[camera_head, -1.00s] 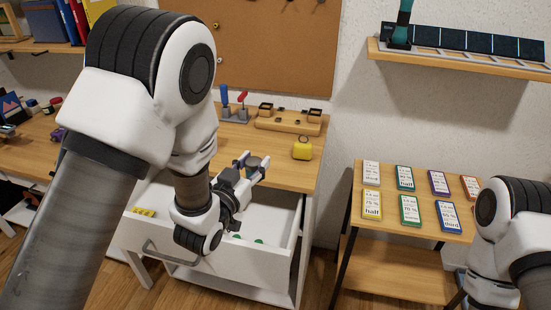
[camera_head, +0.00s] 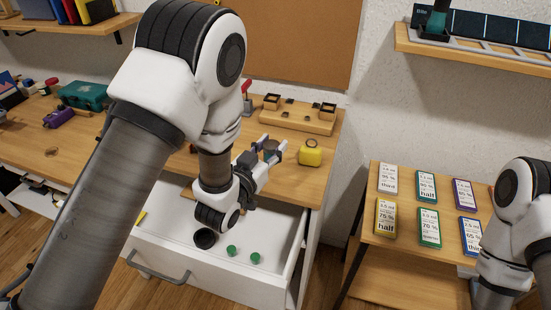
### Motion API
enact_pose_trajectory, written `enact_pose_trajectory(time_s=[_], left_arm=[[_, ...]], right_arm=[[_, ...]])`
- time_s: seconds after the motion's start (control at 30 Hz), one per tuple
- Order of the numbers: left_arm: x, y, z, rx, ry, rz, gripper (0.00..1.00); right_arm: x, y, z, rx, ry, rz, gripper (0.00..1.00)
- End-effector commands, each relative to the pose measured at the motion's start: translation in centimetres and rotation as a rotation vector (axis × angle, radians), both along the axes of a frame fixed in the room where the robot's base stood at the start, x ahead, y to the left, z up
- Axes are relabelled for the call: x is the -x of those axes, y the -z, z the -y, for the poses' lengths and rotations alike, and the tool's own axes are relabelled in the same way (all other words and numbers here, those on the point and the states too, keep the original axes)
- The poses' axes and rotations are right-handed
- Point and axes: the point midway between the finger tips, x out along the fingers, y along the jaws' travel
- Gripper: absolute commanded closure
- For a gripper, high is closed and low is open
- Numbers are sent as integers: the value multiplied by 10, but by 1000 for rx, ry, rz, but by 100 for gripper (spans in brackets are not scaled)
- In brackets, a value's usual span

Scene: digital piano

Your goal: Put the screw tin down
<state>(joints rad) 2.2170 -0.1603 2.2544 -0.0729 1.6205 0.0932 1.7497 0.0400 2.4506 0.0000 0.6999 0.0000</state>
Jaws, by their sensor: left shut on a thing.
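My left gripper (camera_head: 273,148) is shut on the screw tin (camera_head: 271,151), a small dark, roundish tin between its fingers. The tin is partly hidden by the fingers. The gripper is over the right part of the wooden desk top (camera_head: 294,190), behind the open drawer and left of a yellow object. I cannot tell whether the tin touches the desk. My right arm shows at the right edge, but its gripper is out of view.
The open white drawer (camera_head: 282,231) holds a black round cup (camera_head: 205,238) and two green pieces (camera_head: 232,251). A yellow object (camera_head: 311,153) and a wooden organiser (camera_head: 297,117) stand on the desk. Labelled cards (camera_head: 429,228) lie on the right-hand shelf.

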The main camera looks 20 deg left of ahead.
Motion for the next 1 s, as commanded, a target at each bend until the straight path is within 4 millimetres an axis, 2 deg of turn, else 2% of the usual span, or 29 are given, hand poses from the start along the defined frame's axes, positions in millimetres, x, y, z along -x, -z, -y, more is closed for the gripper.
enact_pose_trajectory(time_s=[0.3,0.67,0.7,0.77,1.0], left_arm=[[0,52,0,0,0,-1,97],[0,59,0,-1,0,2,97],[0,59,0,-1,0,2,58],[0,58,0,-1,0,2,36],[0,58,0,-1,0,1,36]], right_arm=[[0,0,0,0,0,1,15],[0,4,0,0,0,1,15],[0,4,0,0,0,1,15],[0,3,0,0,0,1,15],[-1,3,0,0,0,1,15]])
